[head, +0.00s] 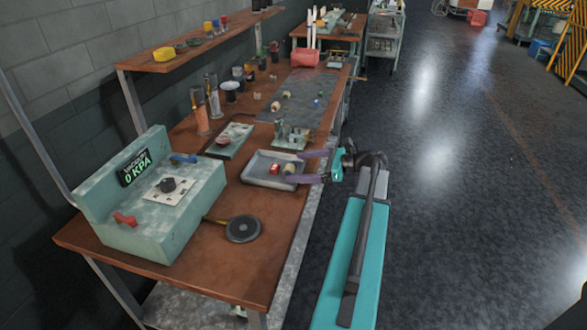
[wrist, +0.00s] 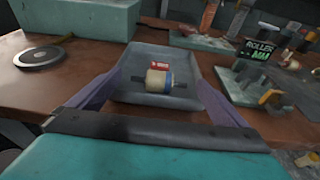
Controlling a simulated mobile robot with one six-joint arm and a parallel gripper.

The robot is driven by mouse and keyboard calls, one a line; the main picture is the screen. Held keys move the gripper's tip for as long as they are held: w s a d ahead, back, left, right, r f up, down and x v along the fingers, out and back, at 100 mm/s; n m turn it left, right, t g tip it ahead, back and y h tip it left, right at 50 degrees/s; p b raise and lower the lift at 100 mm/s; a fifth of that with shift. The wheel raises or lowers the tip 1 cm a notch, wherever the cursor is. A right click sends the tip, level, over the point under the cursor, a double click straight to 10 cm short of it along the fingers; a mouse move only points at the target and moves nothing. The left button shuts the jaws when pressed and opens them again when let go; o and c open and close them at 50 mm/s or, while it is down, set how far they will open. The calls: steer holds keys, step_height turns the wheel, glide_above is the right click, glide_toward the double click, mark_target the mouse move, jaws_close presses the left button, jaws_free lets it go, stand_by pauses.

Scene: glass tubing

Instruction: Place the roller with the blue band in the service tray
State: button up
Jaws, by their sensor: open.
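The roller with the blue band (wrist: 157,80) lies inside the grey service tray (wrist: 150,51), with a cream body, the blue band near its right end and a dark axle. It also shows in the head view (head: 290,169), in the right part of the tray (head: 262,182). A small red item with pale markings (wrist: 160,66) lies behind it, left of it in the head view (head: 274,169). My gripper (head: 299,165) is open. Its purple fingers stand apart on either side of the roller in the wrist view (wrist: 160,82), with gaps to it.
A green vacuum unit reading 0 KPA (head: 155,195) and a dark round disc (head: 242,229) are at the near bench end. A green fixture (head: 290,135) stands just behind the tray. A dark mat (head: 310,92) farther back holds several small parts. Bare wood lies left of the tray.

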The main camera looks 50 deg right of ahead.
steer(key=b+v, duration=0.1)
steer(key=v, duration=0.7)
steer(key=shift+s, duration=0.15)
stand_by(0.6)
